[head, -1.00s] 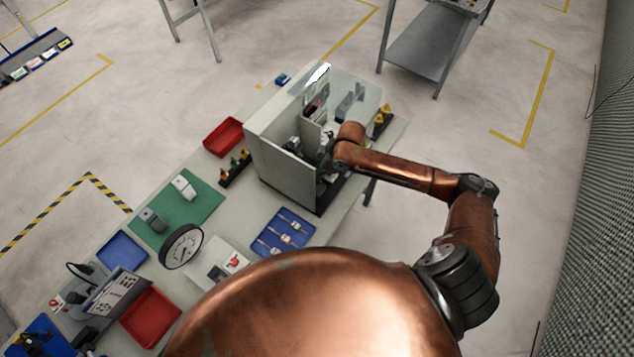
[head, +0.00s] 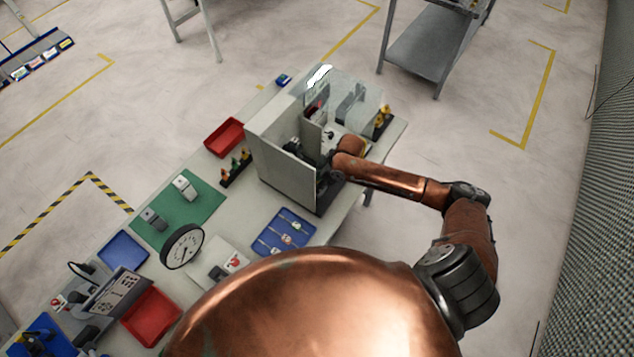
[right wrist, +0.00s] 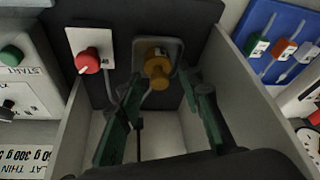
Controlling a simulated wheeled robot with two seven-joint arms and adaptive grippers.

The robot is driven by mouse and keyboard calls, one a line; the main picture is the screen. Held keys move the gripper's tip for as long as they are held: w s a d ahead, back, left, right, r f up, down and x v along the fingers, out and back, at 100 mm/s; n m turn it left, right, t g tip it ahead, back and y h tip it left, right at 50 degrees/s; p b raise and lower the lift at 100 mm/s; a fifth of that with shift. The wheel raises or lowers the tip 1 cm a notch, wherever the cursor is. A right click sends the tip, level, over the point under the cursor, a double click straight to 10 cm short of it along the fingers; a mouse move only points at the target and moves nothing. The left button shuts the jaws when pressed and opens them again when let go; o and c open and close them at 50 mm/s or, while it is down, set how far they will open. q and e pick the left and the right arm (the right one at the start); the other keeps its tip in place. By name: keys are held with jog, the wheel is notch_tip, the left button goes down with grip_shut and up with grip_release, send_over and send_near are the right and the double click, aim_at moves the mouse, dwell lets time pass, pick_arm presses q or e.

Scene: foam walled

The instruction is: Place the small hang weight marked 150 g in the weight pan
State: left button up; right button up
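My right gripper (right wrist: 160,98) is inside the walled box (head: 280,160), its green-padded fingers apart. Beyond its fingertips in the right wrist view, a brass-coloured knobbed piece (right wrist: 157,68) sits on a grey square plate. I see no gap closed on it and cannot read a mark on it. In the head view the arm hides the gripper and much of the box's inside. I cannot tell which thing is the 150 g weight or the weight pan. My left gripper is not in view.
The box walls (right wrist: 238,85) stand close on both sides of the gripper. A red knob (right wrist: 88,62) on a white plate is left of the brass piece. A blue tray (head: 267,243) with several small pieces lies outside the box. A dial (head: 181,246) stands farther left.

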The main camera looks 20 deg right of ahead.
jog(key=shift+o, duration=0.7)
jog(key=shift+r, duration=0.2)
jog(key=v, duration=1.2)
jog(key=shift+b, duration=0.45)
jog(key=shift+a+f, duration=0.1)
